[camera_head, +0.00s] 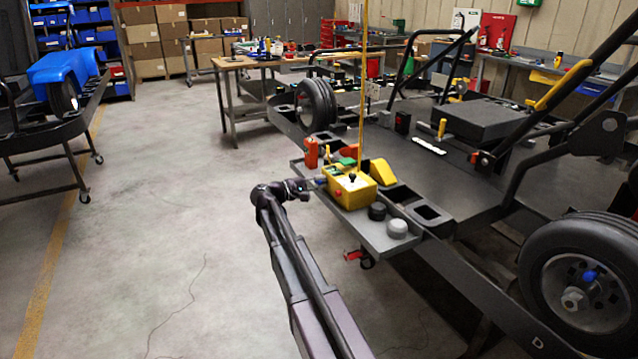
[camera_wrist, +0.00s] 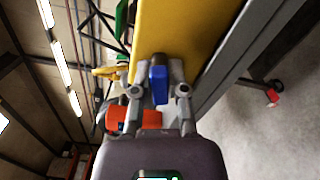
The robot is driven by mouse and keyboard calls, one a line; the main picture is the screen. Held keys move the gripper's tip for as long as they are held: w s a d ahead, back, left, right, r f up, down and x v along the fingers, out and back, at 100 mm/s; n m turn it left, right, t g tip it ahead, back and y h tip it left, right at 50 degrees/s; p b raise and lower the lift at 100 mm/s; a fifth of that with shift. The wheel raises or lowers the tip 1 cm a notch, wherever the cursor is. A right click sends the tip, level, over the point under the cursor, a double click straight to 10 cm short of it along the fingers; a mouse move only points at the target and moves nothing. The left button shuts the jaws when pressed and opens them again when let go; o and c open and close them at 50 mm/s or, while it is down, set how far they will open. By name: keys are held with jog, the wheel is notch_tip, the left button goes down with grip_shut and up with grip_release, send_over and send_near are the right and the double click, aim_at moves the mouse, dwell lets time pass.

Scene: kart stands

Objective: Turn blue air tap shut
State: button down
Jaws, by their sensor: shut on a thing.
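The blue air tap (camera_wrist: 158,86) sits against the side of a yellow box (camera_wrist: 190,32) in the wrist view. My gripper (camera_wrist: 160,76) has one finger on each side of the tap and is shut on it. In the head view, the yellow box (camera_head: 352,191) stands on a grey shelf along the kart stand's edge. My gripper (camera_head: 314,184) reaches the box's left side there, and the tap is too small to make out clearly.
An orange-red object (camera_head: 311,152) stands behind the box, close to my gripper. Black and grey round knobs (camera_head: 397,228) lie on the shelf (camera_head: 375,236) in front. A thin yellow pole or hose (camera_head: 362,90) rises by the box. Open floor (camera_head: 170,220) lies left.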

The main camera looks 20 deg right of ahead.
jog(key=shift+m, duration=1.8)
jog(key=c, duration=0.9)
grip_release()
jog(key=shift+a, duration=0.1)
jog(key=shift+s+a, duration=0.2)
jog(key=shift+a, duration=5.75)
